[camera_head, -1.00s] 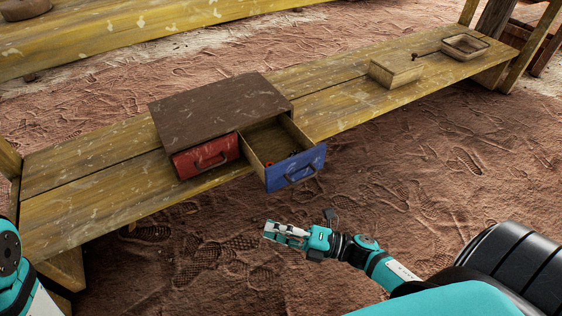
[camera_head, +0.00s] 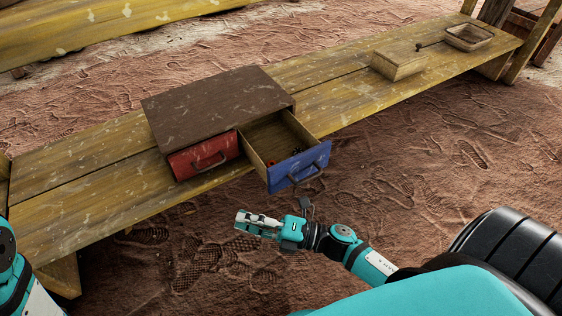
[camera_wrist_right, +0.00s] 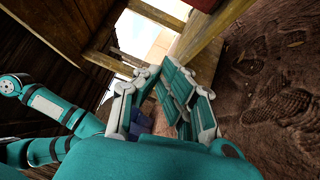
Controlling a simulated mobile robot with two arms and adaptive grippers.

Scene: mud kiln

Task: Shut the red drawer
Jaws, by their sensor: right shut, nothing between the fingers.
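The red drawer (camera_head: 204,157) is the left one in the front of a dark brown cabinet (camera_head: 215,103). Its front has a dark handle and looks about flush with the cabinet; I cannot tell if a small gap remains. The blue drawer (camera_head: 299,167) beside it is pulled well out, with small items inside. My right gripper (camera_head: 243,220) is shut and empty, over the ground in front of the cabinet, below the drawers in the picture and touching neither. In the wrist view a red patch (camera_wrist_right: 205,4) shows at the top edge. My left gripper is out of view.
The cabinet stands on a low yellow wooden bench (camera_head: 85,160). A wooden box (camera_head: 398,65) and a shallow tray (camera_head: 468,38) sit at its right end. Another yellow bench (camera_head: 90,27) is behind. Open ground with footprints lies in front.

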